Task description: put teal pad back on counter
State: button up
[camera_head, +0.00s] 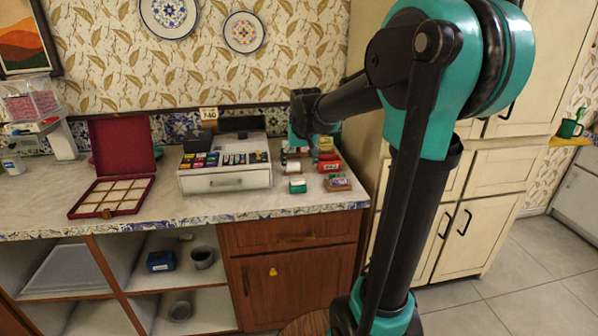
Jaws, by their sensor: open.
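I cannot pick out a teal pad for certain. A small teal and white item (297,186) sits on the counter (240,203), right of the cash register, but it is too small to identify. My gripper (297,150) is at the far end of my arm, over the back right of the counter, among small packets. It is open, and its fingers are small and hard to see. I see nothing held in it.
A cash register (226,181) stands left of my gripper. A red box (112,196) lies open farther left. Small boxes (337,183) crowd the counter's right end beside the cream cabinet (485,215). The front strip of counter is clear. Open shelves (130,262) lie below.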

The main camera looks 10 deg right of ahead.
jog(key=s+d+f, duration=0.2)
jog(key=s+f, duration=0.6)
jog(key=s, duration=0.5)
jog(key=s+d+f, duration=0.2)
jog(key=s+f, duration=0.6)
jog(key=s, duration=0.5)
jog(key=shift+s, duration=0.15)
jog(key=shift+f, duration=0.1)
